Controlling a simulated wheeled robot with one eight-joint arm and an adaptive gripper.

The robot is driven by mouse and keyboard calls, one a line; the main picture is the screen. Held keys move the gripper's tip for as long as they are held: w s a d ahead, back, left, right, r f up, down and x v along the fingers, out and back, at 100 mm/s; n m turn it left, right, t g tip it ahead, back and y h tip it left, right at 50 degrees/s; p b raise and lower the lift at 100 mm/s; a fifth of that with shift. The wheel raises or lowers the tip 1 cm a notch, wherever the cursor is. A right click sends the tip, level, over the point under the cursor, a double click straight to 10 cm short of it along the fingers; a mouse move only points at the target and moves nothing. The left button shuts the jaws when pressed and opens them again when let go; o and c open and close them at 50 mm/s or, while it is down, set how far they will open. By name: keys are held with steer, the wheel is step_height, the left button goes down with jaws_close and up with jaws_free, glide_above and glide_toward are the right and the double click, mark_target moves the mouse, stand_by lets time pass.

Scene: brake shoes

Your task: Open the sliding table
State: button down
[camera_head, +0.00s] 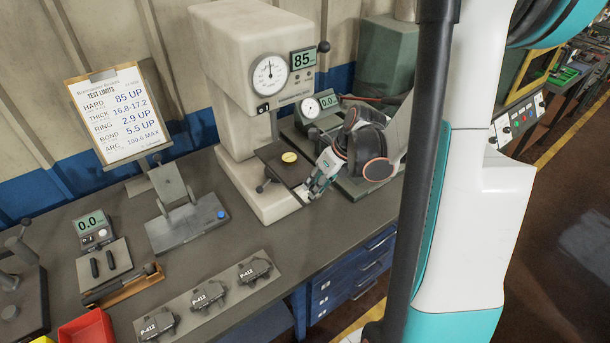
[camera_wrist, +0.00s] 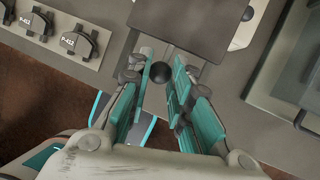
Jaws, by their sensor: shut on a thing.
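In the wrist view the plate (camera_wrist: 180,22) fills the top middle. My gripper (camera_head: 308,190) is at the plate's front edge, low over the bench. In the wrist view my gripper (camera_wrist: 164,66) has its teal fingers on both sides of a black ball knob (camera_wrist: 160,72) and is shut on it. The knob is hidden behind the fingers in the head view.
A second gauge stand (camera_head: 323,112) is close behind my gripper. A grey fixture (camera_head: 185,210) stands left of the tester. Several brake pads marked P-412 (camera_head: 208,293) lie on a strip (camera_head: 180,315) at the bench front. A red bin (camera_head: 85,328) is at lower left.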

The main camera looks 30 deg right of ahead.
steer(key=s, duration=0.8)
steer(key=shift+s+d+b, duration=0.15)
steer(key=shift+s+b, duration=0.05)
steer(key=shift+b, duration=0.15)
steer(key=c, duration=1.7)
jaws_free()
steer(key=shift+r, duration=0.1)
steer(key=v, duration=0.7)
steer(key=shift+r, duration=0.2)
steer(key=shift+d, duration=0.1)
